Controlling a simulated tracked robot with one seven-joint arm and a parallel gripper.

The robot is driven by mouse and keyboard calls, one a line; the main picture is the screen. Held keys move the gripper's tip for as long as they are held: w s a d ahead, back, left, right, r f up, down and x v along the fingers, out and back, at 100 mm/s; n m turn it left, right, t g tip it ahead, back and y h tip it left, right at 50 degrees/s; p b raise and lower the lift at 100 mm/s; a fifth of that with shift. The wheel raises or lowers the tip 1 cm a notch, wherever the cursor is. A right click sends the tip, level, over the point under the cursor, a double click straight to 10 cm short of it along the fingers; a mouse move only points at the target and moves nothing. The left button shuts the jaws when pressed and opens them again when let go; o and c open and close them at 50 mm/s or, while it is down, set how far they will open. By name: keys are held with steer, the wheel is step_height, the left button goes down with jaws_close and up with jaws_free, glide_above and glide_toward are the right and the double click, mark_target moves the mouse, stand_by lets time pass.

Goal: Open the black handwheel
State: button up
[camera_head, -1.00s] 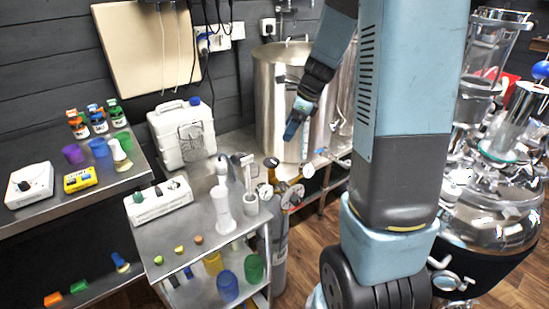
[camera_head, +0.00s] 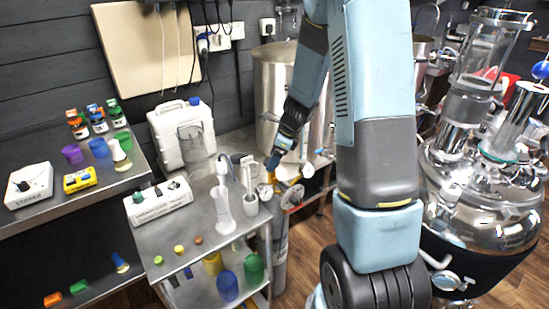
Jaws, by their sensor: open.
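My gripper (camera_head: 273,161) points down and left from the end of my arm, its blue fingertip close to the valve fittings on top of a grey gas cylinder (camera_head: 280,243). I cannot make out a black handwheel for certain; the gripper covers part of the fittings. Brass parts (camera_head: 264,191) and a round gauge (camera_head: 308,170) show beside the gripper. The jaws are open, with nothing visibly held. Whether the fingertips touch the fittings cannot be told.
A large steel vessel (camera_head: 270,85) stands behind my gripper. A shiny kettle (camera_head: 490,205) is at right. Wooden floor (camera_head: 315,240) shows between.

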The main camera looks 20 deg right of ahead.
steer(key=shift+c, duration=0.2)
steer(key=c, duration=0.9)
steer(key=shift+d, duration=0.1)
steer(key=shift+c, duration=0.5)
steer(key=shift+w, duration=0.1)
